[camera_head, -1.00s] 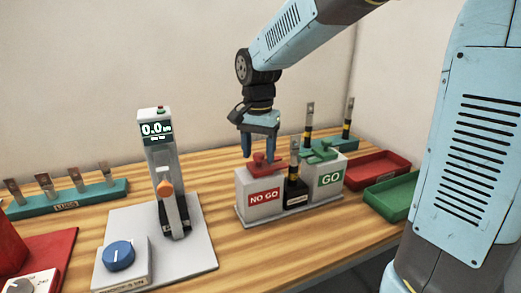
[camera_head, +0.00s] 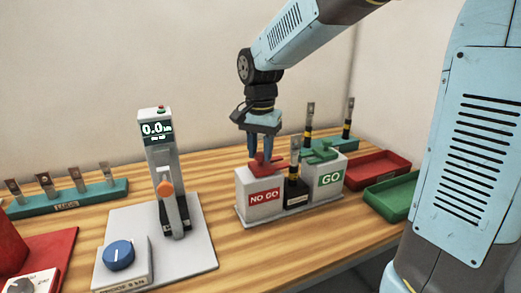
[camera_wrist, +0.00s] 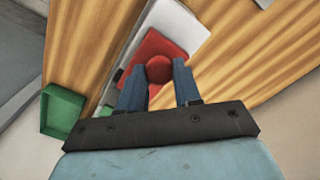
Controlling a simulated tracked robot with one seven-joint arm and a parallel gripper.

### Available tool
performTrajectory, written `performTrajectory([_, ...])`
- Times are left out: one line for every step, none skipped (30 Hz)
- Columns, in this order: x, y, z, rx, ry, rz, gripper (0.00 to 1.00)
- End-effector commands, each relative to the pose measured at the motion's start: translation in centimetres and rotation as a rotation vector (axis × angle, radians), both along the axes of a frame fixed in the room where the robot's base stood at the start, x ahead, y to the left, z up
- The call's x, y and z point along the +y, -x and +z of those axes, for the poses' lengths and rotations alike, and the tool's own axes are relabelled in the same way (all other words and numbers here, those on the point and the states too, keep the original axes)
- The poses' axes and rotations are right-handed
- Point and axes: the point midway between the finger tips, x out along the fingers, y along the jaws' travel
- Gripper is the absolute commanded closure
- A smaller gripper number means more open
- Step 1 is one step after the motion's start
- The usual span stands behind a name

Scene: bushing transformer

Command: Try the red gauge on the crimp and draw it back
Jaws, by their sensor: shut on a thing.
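The red gauge (camera_head: 266,169) rests on top of the white NO GO block (camera_head: 263,204). My gripper (camera_head: 261,158) points down and is shut on the gauge's red knob. In the wrist view the round knob (camera_wrist: 158,69) sits between my two blue fingers, above the red plate (camera_wrist: 145,46). The crimped lug (camera_head: 294,160), with a black and yellow band, stands upright in a small black holder (camera_head: 297,194) between the two blocks. The gauge's front end lies close to the lug; I cannot tell whether they touch.
A green gauge (camera_head: 318,154) lies on the GO block (camera_head: 330,182) to the right. Behind it, more banded lugs stand in a green rack (camera_head: 335,144). A red tray (camera_head: 375,166) and a green tray (camera_head: 392,196) lie right. A tester (camera_head: 165,170) stands left, with bare wood between.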

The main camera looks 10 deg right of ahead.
Motion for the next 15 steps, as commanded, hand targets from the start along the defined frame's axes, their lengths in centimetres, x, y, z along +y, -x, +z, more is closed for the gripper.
performTrajectory([-0.5, -0.2, 0.1, -0.003, -0.001, -0.004, 1.00])
performTrajectory([-0.7, -0.3, 0.1, -0.003, -0.001, -0.003, 1.00])
performTrajectory([-1.1, -0.4, 0.1, -0.004, 0.000, -0.003, 1.00])
performTrajectory([-1.3, -0.5, 0.1, -0.004, 0.000, -0.003, 1.00])
performTrajectory([-1.4, -0.5, 0.1, -0.004, 0.000, -0.003, 1.00])
performTrajectory([-1.5, -0.5, 0.1, -0.004, 0.000, -0.003, 1.00])
performTrajectory([-1.5, -0.5, 0.1, -0.004, 0.000, -0.002, 1.00])
performTrajectory([-1.5, -0.5, 0.1, -0.004, 0.000, -0.002, 1.00])
performTrajectory([-1.5, -0.5, 0.1, -0.004, 0.000, -0.002, 1.00])
performTrajectory([-1.5, -0.5, 0.1, -0.004, -0.001, -0.002, 1.00])
performTrajectory([-1.5, -0.5, 0.1, -0.004, -0.001, -0.002, 1.00])
performTrajectory([-1.5, -0.5, 0.1, -0.004, -0.001, -0.002, 1.00])
performTrajectory([-1.5, -0.5, 0.1, -0.004, -0.001, -0.002, 0.66])
performTrajectory([-1.5, -0.5, 0.1, -0.004, -0.001, -0.002, 0.63])
performTrajectory([-1.5, -0.5, 0.1, -0.004, 0.000, -0.002, 0.59])
